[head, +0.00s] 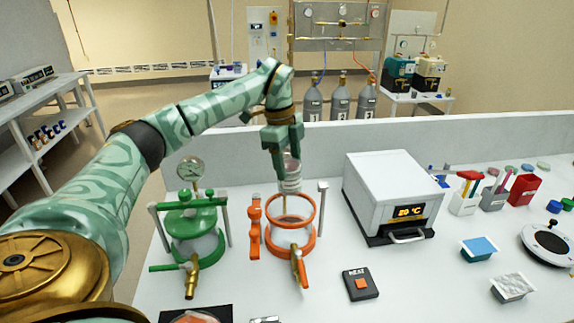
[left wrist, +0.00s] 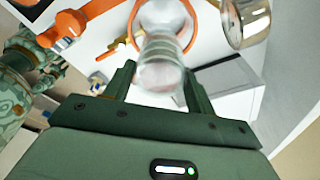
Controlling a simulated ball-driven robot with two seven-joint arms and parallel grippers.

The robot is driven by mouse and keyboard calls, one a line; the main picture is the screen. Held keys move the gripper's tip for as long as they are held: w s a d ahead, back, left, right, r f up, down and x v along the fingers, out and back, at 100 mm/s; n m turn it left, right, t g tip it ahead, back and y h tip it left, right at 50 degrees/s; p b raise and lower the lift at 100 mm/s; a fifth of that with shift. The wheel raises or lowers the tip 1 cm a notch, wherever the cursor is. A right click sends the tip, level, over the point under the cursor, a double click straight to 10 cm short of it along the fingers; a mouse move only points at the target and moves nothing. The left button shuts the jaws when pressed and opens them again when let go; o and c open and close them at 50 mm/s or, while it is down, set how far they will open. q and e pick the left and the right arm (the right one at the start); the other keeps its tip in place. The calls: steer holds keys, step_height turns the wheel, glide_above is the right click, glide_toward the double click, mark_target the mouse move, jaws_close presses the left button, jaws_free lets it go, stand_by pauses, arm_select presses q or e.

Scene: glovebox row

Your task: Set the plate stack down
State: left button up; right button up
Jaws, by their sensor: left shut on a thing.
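My left gripper (head: 286,160) points down behind the orange jar (head: 291,244) and is shut on the plate stack (head: 291,182), a short column of clear round dishes. The stack is upright, at the far side of the jar's orange ring; I cannot tell whether its lower end is inside the ring or above it. In the left wrist view the stack (left wrist: 162,62) stands between the two green fingers, with part of the orange ring (left wrist: 190,12) beyond it. The fingers hide part of the stack. My right gripper is not in view.
A green jar (head: 195,225) stands left of the orange one.

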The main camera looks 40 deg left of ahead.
arm_select(q)
steer(key=shift+s+r+p, duration=0.1)
steer(key=shift+r+p, duration=0.2)
steer(key=shift+r, duration=0.5)
